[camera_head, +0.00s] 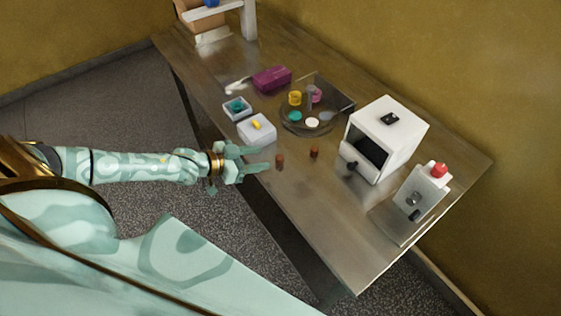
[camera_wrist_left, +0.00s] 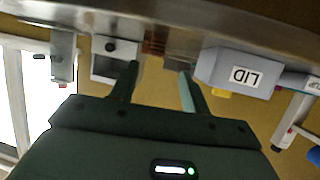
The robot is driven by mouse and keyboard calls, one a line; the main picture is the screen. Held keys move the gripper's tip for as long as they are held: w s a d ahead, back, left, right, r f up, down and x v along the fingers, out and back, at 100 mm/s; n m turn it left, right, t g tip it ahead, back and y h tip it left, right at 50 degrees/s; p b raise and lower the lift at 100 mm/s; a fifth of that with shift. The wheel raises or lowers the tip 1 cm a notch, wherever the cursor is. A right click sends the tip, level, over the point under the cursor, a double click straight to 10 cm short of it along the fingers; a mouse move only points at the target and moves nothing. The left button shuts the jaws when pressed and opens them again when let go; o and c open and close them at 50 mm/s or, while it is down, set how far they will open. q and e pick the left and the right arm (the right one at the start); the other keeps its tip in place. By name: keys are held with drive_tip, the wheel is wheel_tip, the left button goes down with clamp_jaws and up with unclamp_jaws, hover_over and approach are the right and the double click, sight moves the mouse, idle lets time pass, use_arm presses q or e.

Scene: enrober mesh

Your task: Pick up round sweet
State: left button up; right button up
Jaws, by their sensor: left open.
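Two small reddish-brown sweets stand on the metal table (camera_head: 335,225). The nearer sweet (camera_head: 280,160) is just beyond the fingertips of my left gripper (camera_head: 258,159); the farther sweet (camera_head: 314,152) is to its right. I cannot tell from their shapes which is the round one. My left gripper is open and empty, with its fingers pointing right towards the nearer sweet, apart from it. In the left wrist view, which looks upside down, a brown sweet (camera_wrist_left: 154,46) shows beyond the gap between the fingers (camera_wrist_left: 158,70). My right gripper is out of view.
Behind are a small teal-filled box (camera_head: 237,108), a purple block (camera_head: 271,79) and a round tray (camera_head: 291,122). A white oven-like box (camera_head: 398,130) and a red-button box (camera_head: 422,192) stand right.

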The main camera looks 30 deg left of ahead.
sight(277, 158)
use_arm(q)
drive_tip(key=x, duration=0.2)
drive_tip(key=shift+w+f, duration=0.15)
drive_tip(key=shift+w, duration=0.1)
drive_tip(key=x, duration=0.2)
drive_tip(key=b+x, duration=0.1)
drive_tip(key=x, duration=0.2)
drive_tip(key=shift+d+f+b, duration=0.25)
drive_tip(key=shift+d+b, duration=0.05)
drive_tip(key=shift+d, duration=0.2)
drive_tip(key=c, duration=0.8)
